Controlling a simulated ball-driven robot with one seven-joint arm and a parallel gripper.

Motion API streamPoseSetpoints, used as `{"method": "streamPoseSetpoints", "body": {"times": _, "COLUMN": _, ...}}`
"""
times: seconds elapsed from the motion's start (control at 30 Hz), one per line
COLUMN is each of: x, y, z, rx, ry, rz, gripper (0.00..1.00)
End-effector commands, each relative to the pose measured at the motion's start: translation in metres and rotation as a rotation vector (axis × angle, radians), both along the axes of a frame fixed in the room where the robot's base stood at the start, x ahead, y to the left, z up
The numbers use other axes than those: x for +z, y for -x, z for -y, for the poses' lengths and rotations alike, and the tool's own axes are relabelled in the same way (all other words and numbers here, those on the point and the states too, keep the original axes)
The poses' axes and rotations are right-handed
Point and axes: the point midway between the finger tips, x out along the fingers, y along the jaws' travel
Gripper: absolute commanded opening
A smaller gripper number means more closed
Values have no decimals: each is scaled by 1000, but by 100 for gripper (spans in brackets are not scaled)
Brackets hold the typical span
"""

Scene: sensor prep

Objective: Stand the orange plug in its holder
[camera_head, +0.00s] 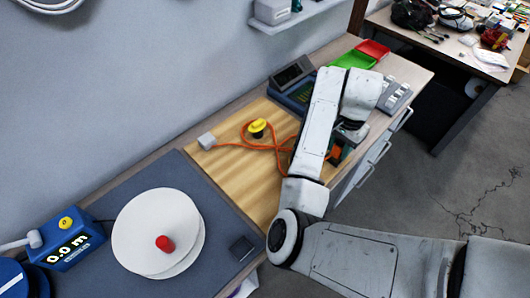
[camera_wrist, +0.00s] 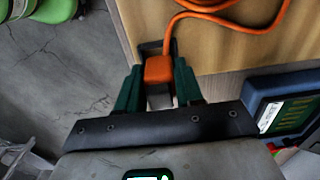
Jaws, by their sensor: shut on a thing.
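The orange plug (camera_wrist: 158,70) sits between the dark green fingers of my gripper (camera_wrist: 159,82) in the wrist view. The fingers are shut on it. Its orange cable (camera_wrist: 215,15) runs from the plug up over the wooden board. A dark piece (camera_wrist: 149,47), perhaps the holder, shows right behind the plug at the board's edge. I cannot tell whether the plug stands in it or only in front of it. In the head view my gripper (camera_head: 337,152) is at the board's right edge, mostly behind my arm, and the cable (camera_head: 262,148) loops to it.
A white block (camera_head: 207,140) sits at the cable's far end. A yellow knob (camera_head: 257,127) stands inside the cable loop. A blue device (camera_head: 292,92) is behind my arm, with green (camera_head: 352,60) and red (camera_head: 374,49) trays beyond. White discs (camera_head: 155,232) lie on the grey mat.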

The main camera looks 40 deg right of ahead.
Motion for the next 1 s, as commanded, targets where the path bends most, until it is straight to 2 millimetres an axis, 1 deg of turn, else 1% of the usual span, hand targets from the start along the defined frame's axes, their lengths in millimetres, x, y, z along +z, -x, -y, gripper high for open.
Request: {"method": "streamPoseSetpoints", "body": {"times": 1.0, "x": -14, "y": 0, "z": 0, "rx": 0, "ry": 0, "rz": 0, "gripper": 6}}
